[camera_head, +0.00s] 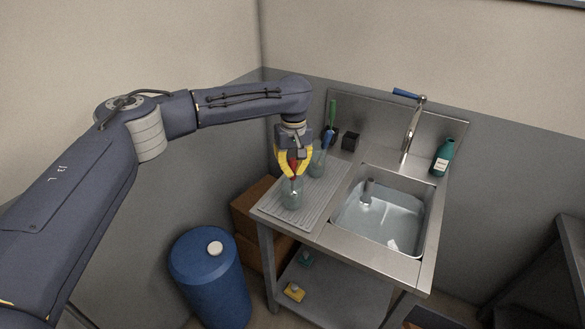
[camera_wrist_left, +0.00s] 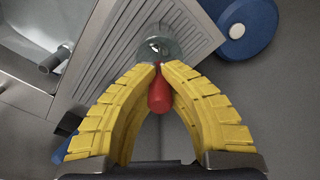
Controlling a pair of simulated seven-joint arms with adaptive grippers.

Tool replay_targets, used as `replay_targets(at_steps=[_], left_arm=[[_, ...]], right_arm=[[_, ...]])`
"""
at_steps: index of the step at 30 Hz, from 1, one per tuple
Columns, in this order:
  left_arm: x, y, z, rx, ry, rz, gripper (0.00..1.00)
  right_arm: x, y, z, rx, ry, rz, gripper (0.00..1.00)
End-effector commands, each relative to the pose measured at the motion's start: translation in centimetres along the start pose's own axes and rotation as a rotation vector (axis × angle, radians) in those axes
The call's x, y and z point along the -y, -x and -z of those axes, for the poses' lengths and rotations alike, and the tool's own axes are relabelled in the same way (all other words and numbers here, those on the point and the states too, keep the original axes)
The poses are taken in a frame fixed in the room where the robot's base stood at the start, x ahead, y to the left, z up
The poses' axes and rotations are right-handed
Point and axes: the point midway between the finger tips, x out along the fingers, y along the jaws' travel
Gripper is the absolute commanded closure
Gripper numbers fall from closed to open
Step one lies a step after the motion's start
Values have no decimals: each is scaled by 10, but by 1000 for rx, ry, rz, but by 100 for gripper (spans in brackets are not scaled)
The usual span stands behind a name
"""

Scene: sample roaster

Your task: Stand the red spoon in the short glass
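In the left wrist view the red spoon (camera_wrist_left: 159,94) sits between the fingertips (camera_wrist_left: 160,70). A clear short glass (camera_head: 292,196) stands upright on the mat directly below the fingertips; it also shows just beyond them in the left wrist view (camera_wrist_left: 158,47). The spoon's lower end points towards the glass; I cannot tell how far it is inside. My right gripper is not in view.
A second glass (camera_head: 317,162) stands behind on the ridged mat (camera_head: 322,190). Green and blue handles and a dark block (camera_head: 350,140) are near the back wall. A water-filled sink (camera_head: 385,215), tap (camera_head: 412,130) and teal bottle (camera_head: 442,158) are right. A blue barrel (camera_head: 208,275) stands below.

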Motion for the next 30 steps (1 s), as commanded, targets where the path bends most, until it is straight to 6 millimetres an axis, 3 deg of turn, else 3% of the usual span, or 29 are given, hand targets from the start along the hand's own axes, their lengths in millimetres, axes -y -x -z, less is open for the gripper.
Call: replay_targets(at_steps=[3, 9, 11, 22, 30], left_arm=[[0, 0, 0, 0, 0, 0, 100], [0, 0, 0, 0, 0, 0, 74], [0, 0, 0, 0, 0, 0, 69], [0, 9, 0, 0, -1, 0, 69], [0, 52, 1, -3, -1, 0, 69]], right_arm=[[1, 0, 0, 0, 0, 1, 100], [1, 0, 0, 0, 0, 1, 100], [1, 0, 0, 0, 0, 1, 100], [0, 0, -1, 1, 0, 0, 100], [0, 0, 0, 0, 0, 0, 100]])
